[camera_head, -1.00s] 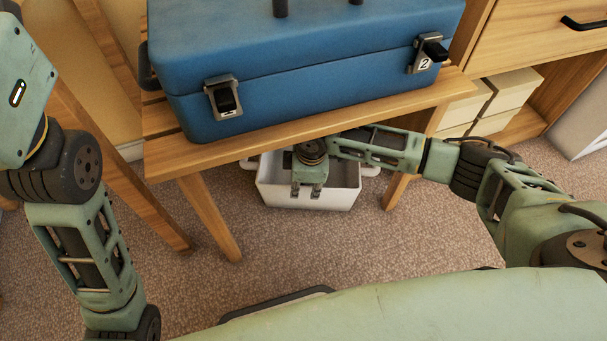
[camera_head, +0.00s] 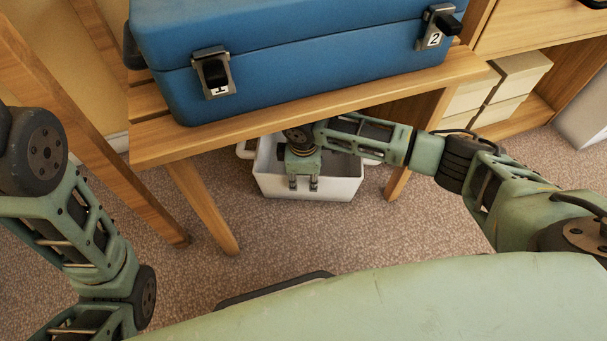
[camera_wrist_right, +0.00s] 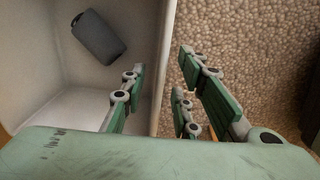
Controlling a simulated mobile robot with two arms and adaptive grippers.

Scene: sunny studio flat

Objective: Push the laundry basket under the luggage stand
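The white laundry basket (camera_head: 338,187) stands on the carpet below the front rail of the wooden luggage stand (camera_head: 225,137), between its front legs. The rail hides its back part. In the right wrist view, the basket (camera_wrist_right: 35,75) holds a dark grey object (camera_wrist_right: 98,37). My right gripper (camera_head: 304,184) points down at the basket's front wall. In the right wrist view, my right gripper (camera_wrist_right: 158,74) has its fingers apart, one over the inside of the basket and the others over the carpet outside. The rim lies between them; contact cannot be told. My left gripper is out of view.
A blue case (camera_head: 310,75) with numbered latches rests on the stand. The stand's left front leg (camera_head: 205,210) and right front leg (camera_head: 397,183) flank the basket. A shelf with pale boxes (camera_head: 505,80) is at the right. Carpet (camera_head: 300,235) before the basket is clear.

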